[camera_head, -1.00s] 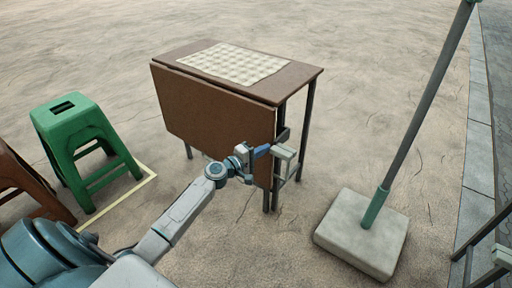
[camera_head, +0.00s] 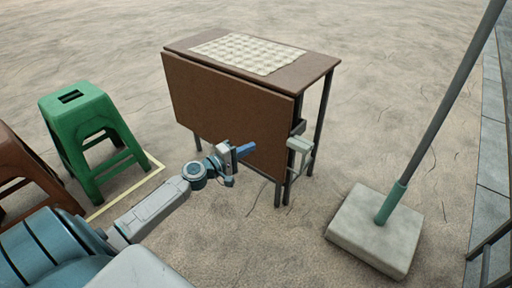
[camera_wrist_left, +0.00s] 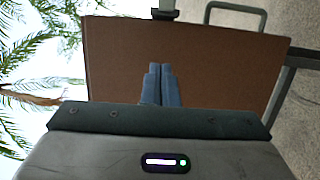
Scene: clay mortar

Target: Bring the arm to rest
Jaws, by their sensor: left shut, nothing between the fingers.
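My left gripper (camera_head: 246,149) is shut and empty. In the head view it shows in front of the lowered brown leaf of a folding table, with its blue fingers pointing right. In the left wrist view the shut blue fingers (camera_wrist_left: 161,84) stand side by side against the brown leaf (camera_wrist_left: 185,60) behind them; whether they touch it I cannot tell. My left arm (camera_head: 150,212) reaches in from the lower left, stretched out low. My right gripper is not in view.
The folding table (camera_head: 317,73) has a checked cloth (camera_head: 246,53) on top and a pale box (camera_head: 299,145) at its side. A green stool (camera_head: 80,101) and a brown stool (camera_head: 14,160) stand left. A pole in a concrete base (camera_head: 376,232) stands right.

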